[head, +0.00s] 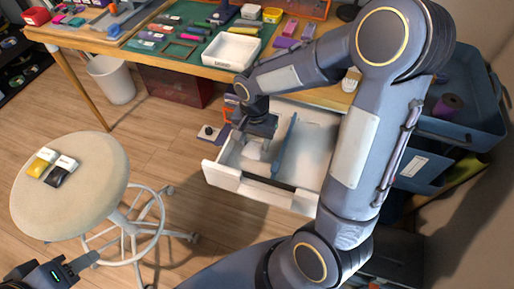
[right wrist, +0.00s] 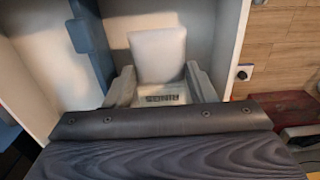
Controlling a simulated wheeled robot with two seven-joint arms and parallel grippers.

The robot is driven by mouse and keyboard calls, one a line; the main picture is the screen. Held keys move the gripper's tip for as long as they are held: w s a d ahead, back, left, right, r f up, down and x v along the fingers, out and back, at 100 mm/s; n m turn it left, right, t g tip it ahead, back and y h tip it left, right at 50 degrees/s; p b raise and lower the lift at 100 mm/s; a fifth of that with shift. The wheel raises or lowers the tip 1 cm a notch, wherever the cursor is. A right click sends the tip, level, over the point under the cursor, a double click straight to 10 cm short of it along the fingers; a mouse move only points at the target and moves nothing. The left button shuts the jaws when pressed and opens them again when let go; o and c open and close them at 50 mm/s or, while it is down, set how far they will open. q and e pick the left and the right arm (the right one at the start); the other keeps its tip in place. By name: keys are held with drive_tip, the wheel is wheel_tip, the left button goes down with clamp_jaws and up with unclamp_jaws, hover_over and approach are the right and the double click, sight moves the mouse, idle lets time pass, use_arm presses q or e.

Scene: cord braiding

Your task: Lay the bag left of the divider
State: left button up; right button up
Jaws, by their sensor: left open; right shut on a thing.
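The pale bag (head: 252,151) is in the open white drawer (head: 226,178), in the compartment left of the blue divider (head: 285,146) in the head view. My right gripper (head: 258,138) reaches down into that compartment and is shut on the bag. In the right wrist view the bag (right wrist: 157,55) sits between my two fingers, with dark lettering near its lower end; the divider (right wrist: 88,50) stands to the left, apart from it. Whether the bag touches the drawer floor I cannot tell. My left gripper (head: 78,268) is open and empty at the lower left.
A round stool (head: 95,195) with two small packets stands left of the drawer. The workbench above holds a white tray (head: 231,50) and many small items. A blue bin (head: 460,110) stands at the right. The drawer's right compartment (head: 312,150) looks empty where visible.

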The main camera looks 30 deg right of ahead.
sight(257, 147)
drive_tip(key=shift+w+d+f, duration=0.2)
drive_tip(key=shift+d+f, duration=0.1)
drive_tip(key=shift+f, duration=0.15)
drive_tip(key=shift+w+d+f+b, duration=0.15)
drive_tip(key=shift+f+b, duration=0.4)
drive_tip(key=shift+f, duration=1.2)
drive_tip(key=shift+f, duration=0.1)
drive_tip(key=o, duration=0.5)
drive_tip(key=shift+f, duration=0.1)
drive_tip(key=o, duration=0.5)
